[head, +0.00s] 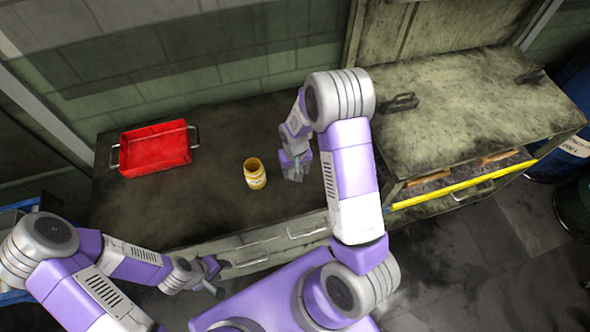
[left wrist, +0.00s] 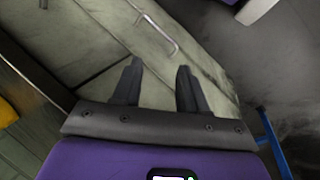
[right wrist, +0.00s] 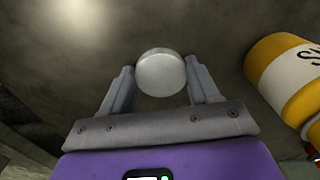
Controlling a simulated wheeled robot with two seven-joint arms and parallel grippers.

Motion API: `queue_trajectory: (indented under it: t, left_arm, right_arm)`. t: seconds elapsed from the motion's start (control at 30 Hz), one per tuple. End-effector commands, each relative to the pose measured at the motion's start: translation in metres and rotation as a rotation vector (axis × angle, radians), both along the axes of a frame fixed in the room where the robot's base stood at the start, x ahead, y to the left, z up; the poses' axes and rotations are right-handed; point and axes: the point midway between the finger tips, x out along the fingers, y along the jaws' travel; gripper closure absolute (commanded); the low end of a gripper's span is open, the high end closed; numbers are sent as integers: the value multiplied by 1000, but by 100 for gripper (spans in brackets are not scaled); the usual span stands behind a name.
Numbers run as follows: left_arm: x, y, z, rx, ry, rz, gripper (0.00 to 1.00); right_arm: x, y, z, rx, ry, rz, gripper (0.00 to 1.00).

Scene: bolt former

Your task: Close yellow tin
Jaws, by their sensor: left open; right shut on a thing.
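The yellow tin (head: 254,173) stands upright on the dark bench, its top looking open. It also shows at the right edge of the right wrist view (right wrist: 272,68), with a white label. My right gripper (head: 296,167) is just right of the tin, shut on a round whitish lid (right wrist: 160,74) that sits between its fingertips, apart from the tin. My left gripper (head: 212,276) is open and empty, low at the bench front. In the left wrist view its fingers (left wrist: 160,70) are spread before the drawer fronts.
A red tray (head: 155,150) with metal handles sits at the bench's back left. A grimy box (head: 470,110) with a yellow-edged drawer (head: 462,185) stands at the right. The bench between tray and tin is clear.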

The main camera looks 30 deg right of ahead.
Motion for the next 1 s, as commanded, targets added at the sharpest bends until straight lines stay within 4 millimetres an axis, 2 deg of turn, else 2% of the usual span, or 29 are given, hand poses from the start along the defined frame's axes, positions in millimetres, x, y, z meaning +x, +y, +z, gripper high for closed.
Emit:
queue_trajectory:
  t: [0.13, 0.3, 0.5, 0.67, 1.0]
  left_arm:
    - [0, 0, 2, 0, 0, 0, 57]
    - [0, 0, 7, 0, 0, 0, 57]
    - [0, 0, 10, 0, 0, 0, 57]
    - [0, 0, 11, 0, 0, 0, 57]
    - [0, 0, 10, 0, 0, 0, 57]
  right_arm:
    - [1, 0, 19, 0, -4, 0, 67]
    - [1, 0, 55, 0, -7, 0, 67]
    - [1, 0, 88, 0, -3, 1, 67]
    - [0, 0, 98, 0, -1, 1, 67]
    - [0, 0, 99, 0, 0, 0, 67]
